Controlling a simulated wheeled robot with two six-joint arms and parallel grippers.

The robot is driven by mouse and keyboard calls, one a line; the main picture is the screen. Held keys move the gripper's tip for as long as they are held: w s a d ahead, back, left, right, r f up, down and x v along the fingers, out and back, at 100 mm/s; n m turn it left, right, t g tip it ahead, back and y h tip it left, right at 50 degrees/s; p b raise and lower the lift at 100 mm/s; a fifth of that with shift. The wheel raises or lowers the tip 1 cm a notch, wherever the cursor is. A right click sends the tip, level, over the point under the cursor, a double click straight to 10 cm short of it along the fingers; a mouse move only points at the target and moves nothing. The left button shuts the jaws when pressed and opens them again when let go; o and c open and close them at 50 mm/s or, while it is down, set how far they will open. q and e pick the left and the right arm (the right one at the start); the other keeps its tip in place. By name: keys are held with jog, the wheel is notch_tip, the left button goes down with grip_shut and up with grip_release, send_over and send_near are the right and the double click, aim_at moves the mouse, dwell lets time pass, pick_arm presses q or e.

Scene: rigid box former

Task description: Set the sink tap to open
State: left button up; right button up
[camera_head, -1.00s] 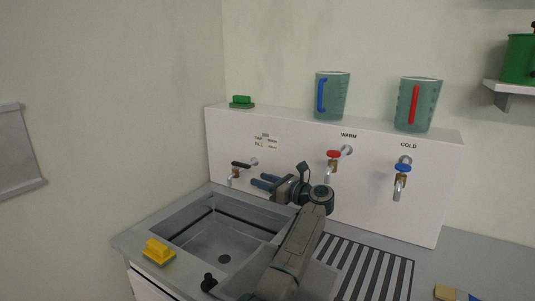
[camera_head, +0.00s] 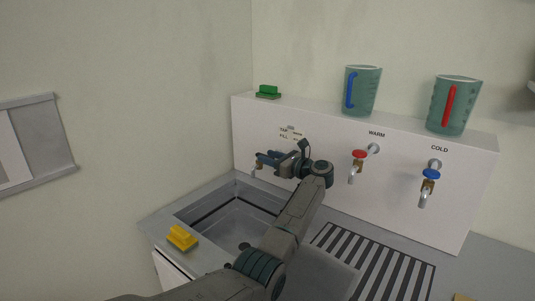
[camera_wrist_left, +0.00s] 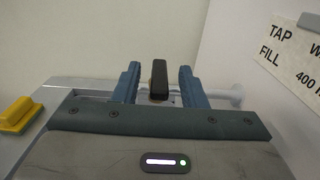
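The sink tap is on the white panel above the sink (camera_head: 222,218), at its left end. In the left wrist view its black lever (camera_wrist_left: 159,80) stands between the two blue fingers of my left gripper (camera_wrist_left: 158,84), with a gap on each side. In the head view my left gripper (camera_head: 268,160) is at the tap and hides most of it; the spout tip (camera_head: 254,172) shows just below the fingers. The gripper is open around the lever. My right gripper is not in view.
A red-handled WARM tap (camera_head: 359,155) and a blue-handled COLD tap (camera_head: 430,174) are to the right. Two jugs (camera_head: 362,92) (camera_head: 455,106) and a green block (camera_head: 268,91) stand on the ledge. A yellow sponge-like block (camera_head: 182,238) lies at the sink's left rim.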

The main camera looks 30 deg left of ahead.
pick_arm(q)
jog(key=shift+a, duration=0.65)
grip_shut()
